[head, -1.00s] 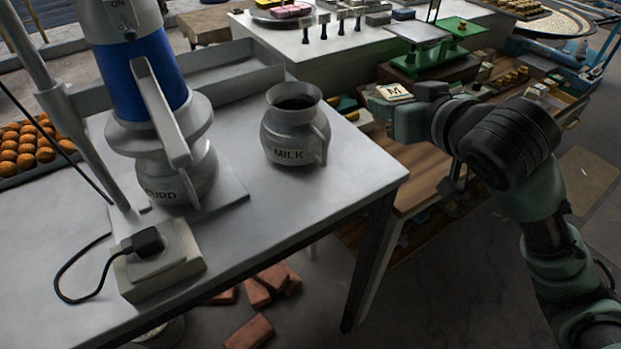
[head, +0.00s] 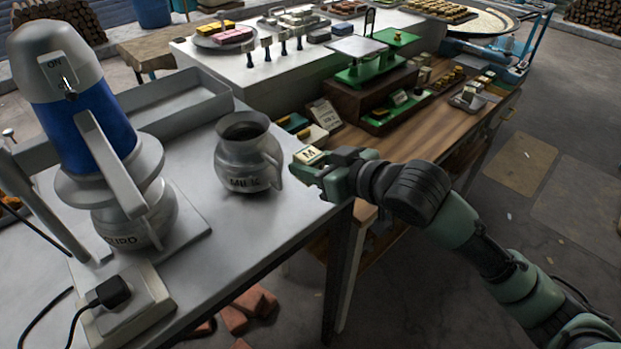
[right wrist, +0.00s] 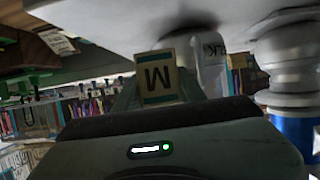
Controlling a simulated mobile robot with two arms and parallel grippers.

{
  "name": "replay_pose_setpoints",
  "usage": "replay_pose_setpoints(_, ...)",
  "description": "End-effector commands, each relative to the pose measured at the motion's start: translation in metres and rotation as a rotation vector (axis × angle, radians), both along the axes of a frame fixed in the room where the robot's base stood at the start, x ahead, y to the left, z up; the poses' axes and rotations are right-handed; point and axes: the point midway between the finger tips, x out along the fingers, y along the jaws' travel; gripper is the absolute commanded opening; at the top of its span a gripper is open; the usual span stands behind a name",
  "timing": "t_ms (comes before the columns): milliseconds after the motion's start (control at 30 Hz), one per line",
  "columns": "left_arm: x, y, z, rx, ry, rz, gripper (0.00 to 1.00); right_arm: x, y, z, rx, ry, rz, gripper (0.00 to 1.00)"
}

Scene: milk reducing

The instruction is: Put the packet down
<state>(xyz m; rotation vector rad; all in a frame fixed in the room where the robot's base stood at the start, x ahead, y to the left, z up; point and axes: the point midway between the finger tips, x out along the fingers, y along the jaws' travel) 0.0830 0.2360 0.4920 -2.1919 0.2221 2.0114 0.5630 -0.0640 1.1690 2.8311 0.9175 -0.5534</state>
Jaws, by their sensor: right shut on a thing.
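The packet (head: 308,155) is small and cream-coloured, with a letter M and dark green bands. My right gripper (head: 316,165) is shut on it, at the right edge of the grey table, just right of the milk pot. In the right wrist view the packet (right wrist: 157,78) shows upside down between the fingers, with the pot (right wrist: 208,62) close behind it. The grey metal pot marked MILK (head: 248,160) stands upright on the table, its handle towards my gripper. I cannot tell whether the packet touches the table. My left gripper is not in view.
A blue and grey machine (head: 100,130) over a CURD pot (head: 135,220) stands at left on the grey table (head: 240,235). A power box (head: 130,305) sits in front. A wooden counter (head: 440,125) with a green scale (head: 362,72) lies behind. Bare tabletop lies before the milk pot.

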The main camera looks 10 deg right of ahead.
Motion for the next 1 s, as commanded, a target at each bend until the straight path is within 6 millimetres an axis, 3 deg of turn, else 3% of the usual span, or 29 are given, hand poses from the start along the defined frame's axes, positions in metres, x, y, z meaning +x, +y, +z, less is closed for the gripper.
replay_pose_setpoints(367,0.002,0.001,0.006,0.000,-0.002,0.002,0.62,0.000,0.000,-0.044,0.000,0.000,0.000,0.00)
replay_pose_setpoints(767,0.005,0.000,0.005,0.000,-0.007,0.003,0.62,0.000,0.000,-0.050,0.000,-0.001,0.000,0.00)
replay_pose_setpoints(800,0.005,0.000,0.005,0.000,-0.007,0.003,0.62,0.000,0.000,-0.051,0.000,-0.001,0.000,0.43)
replay_pose_setpoints(867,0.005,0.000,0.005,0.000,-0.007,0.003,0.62,0.000,0.000,-0.050,0.000,-0.001,0.000,0.60)
replay_pose_setpoints(1000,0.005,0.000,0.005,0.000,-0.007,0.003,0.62,0.000,0.000,-0.050,0.000,-0.001,0.000,0.62)
